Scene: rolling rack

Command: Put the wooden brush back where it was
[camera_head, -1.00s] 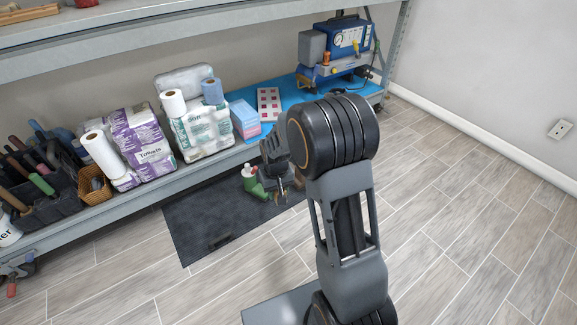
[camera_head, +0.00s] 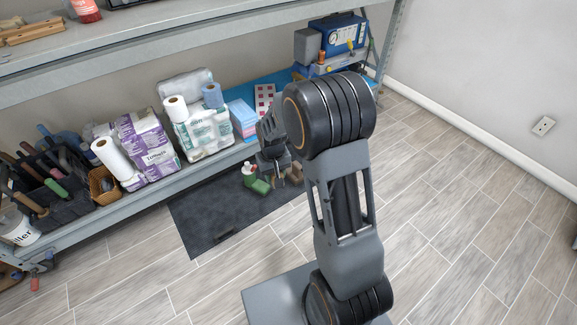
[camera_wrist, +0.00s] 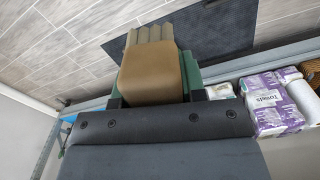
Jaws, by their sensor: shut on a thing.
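The wooden brush (camera_wrist: 150,72) is a tan-brown block with a ridged, paler part beyond it in the wrist view. My gripper (camera_wrist: 156,94) is shut on it, with a dark finger at each side. In the head view my gripper (camera_head: 279,174) hangs over the right part of the dark mat, below the lower shelf's front edge. The brown brush (camera_head: 295,172) shows partly beside the fingers. My arm hides some of this area. A green thing shows behind the brush in the wrist view; what it is I cannot tell.
A green and white bottle-like thing (camera_head: 254,179) is close left of my gripper, over the dark mat (camera_head: 205,215). The lower shelf (camera_head: 125,203) holds paper towels (camera_head: 146,148), a wicker basket (camera_head: 102,184) and a blue machine (camera_head: 338,38). Bare floor lies to the right.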

